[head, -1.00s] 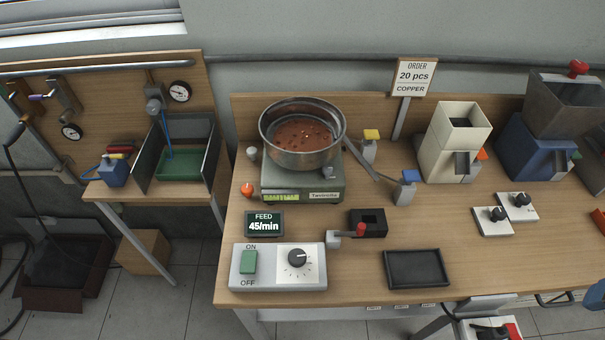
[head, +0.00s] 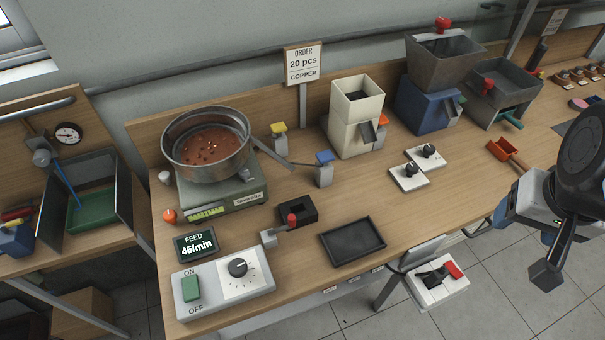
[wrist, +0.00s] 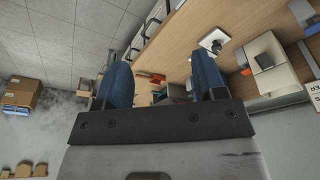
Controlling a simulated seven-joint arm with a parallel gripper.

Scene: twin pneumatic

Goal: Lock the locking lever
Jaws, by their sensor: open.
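A black lever with a red end (head: 438,277) sits on a white plate on a bracket below the bench's front edge in the head view. A smaller red-knobbed lever (head: 292,220) stands beside the black box on the bench; I cannot tell for certain which is the locking lever. My gripper shows at the right of the head view, its blue fingers (head: 506,208) partly hidden, clear to the right of both levers. In the wrist view my gripper (wrist: 162,82) is open, its two blue fingers apart with nothing held between them.
The wooden bench carries a bowl (head: 207,145) on a scale, a black tray (head: 352,241), a cream hopper (head: 356,115), a blue hopper machine (head: 428,100) and a switch box (head: 222,283). Open floor lies in front of the bench, around the bracket.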

